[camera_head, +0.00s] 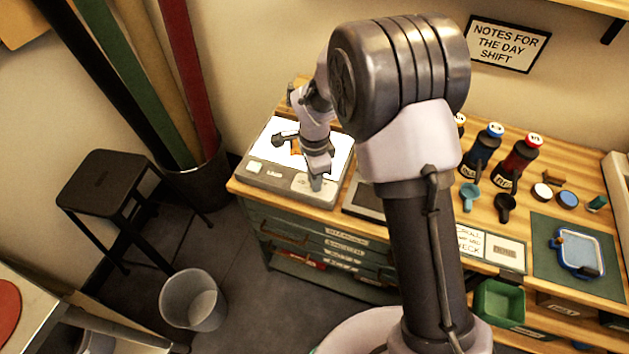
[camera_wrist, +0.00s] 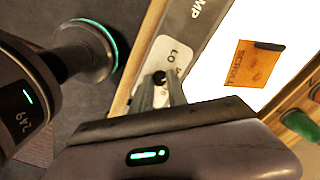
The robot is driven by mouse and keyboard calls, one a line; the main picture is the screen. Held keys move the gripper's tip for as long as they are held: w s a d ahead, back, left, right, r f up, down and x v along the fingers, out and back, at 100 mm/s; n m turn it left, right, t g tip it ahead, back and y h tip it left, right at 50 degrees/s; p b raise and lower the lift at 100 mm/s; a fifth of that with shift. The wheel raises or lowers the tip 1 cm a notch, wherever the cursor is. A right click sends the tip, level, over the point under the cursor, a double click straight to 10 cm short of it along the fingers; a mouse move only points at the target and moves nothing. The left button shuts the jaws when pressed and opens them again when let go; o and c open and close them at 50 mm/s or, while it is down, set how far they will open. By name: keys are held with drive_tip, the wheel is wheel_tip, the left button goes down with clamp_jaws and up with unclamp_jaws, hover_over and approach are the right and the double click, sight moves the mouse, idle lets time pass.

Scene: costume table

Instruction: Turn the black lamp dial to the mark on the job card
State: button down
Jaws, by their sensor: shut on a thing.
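The black lamp dial (camera_wrist: 159,77) sits on a pale plate printed "LO" at the front of the light box (camera_head: 270,181). My gripper (camera_wrist: 160,84) is shut on the dial, with a finger on each side of it. In the head view my gripper (camera_head: 316,182) reaches down to the box's front right corner, and the dial is hidden there. The dial's pointer and most of its scale marks are hidden or too small to read. A white printed card (camera_head: 475,241) lies on the bench to the right; I cannot tell whether it is the job card.
An orange piece (camera_wrist: 252,64) lies on the box's bright top. Blue and red bottles (camera_head: 517,160), small cups and a framed screen (camera_head: 577,252) stand on the bench at right. A stool (camera_head: 104,182) and a bin (camera_head: 193,300) stand on the floor at left.

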drive_tip(key=shift+m+b, duration=0.9)
drive_tip(key=shift+m, duration=1.3)
drive_tip(key=c, duration=1.3)
unclamp_jaws()
wheel_tip(320, 180, up, 18)
drive_tip(key=p, duration=0.6)
drive_tip(key=shift+f, duration=0.25)
